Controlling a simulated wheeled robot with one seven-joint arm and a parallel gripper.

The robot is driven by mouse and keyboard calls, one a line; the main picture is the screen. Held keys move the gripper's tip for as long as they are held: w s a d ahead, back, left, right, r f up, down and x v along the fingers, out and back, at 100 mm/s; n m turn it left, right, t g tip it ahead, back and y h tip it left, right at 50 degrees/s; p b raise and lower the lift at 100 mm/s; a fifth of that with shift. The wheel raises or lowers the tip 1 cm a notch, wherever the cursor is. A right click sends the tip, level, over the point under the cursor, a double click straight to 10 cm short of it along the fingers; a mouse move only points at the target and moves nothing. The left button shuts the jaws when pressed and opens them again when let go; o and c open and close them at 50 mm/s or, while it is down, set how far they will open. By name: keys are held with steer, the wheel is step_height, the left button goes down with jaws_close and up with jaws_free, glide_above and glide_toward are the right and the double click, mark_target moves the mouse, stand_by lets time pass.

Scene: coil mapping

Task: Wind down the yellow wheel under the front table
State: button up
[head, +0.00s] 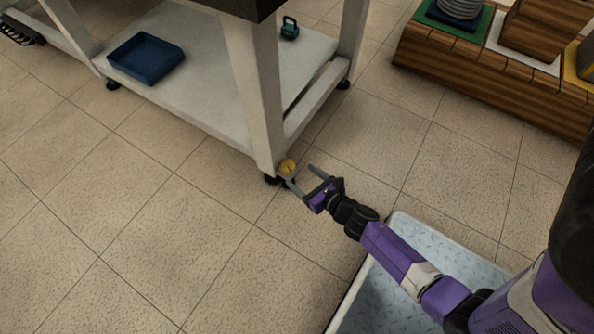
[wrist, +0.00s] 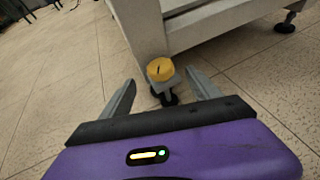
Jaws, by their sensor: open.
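The yellow wheel (head: 287,167) sits at the foot of the near corner leg of the white table (head: 250,75), low above the floor. In the wrist view the yellow wheel (wrist: 160,69) is a short round knob with a dark mark on top, above a grey bracket and a black foot (wrist: 169,97). My gripper (head: 300,174) is open and empty close to the wheel. In the wrist view the wheel is ahead of my gripper (wrist: 165,85), between the lines of the two fingers. I cannot tell whether a finger touches the wheel or bracket.
A blue tray (head: 146,59) and a small teal object (head: 289,28) rest on the table's lower shelf (head: 205,75). A wooden unit (head: 490,70) with coloured mats stands at the upper right. The tiled floor (head: 130,235) left of the table leg is clear.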

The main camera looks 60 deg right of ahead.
steer(key=shift+s+a+r, duration=0.1)
steer(key=shift+s, duration=0.1)
steer(key=d+r+m+h+p, duration=0.2)
steer(key=d+r+h, duration=0.1)
steer(key=d, duration=0.6)
steer(key=n+y+p, duration=0.4)
steer(key=n+y, duration=0.3)
steer(key=y, duration=0.2)
glide_toward(292, 167)
steer(key=f+x, duration=0.1)
steer(key=x, duration=0.2)
steer(key=shift+t, duration=0.3)
steer(key=b+x, duration=0.3)
steer(key=x, duration=0.3)
steer(key=shift+w+r+b, duration=0.1)
steer(key=shift+r+b, duration=0.05)
steer(key=shift+b, duration=0.2)
steer(key=shift+w+a, duration=0.15)
steer(key=shift+w, duration=0.2)
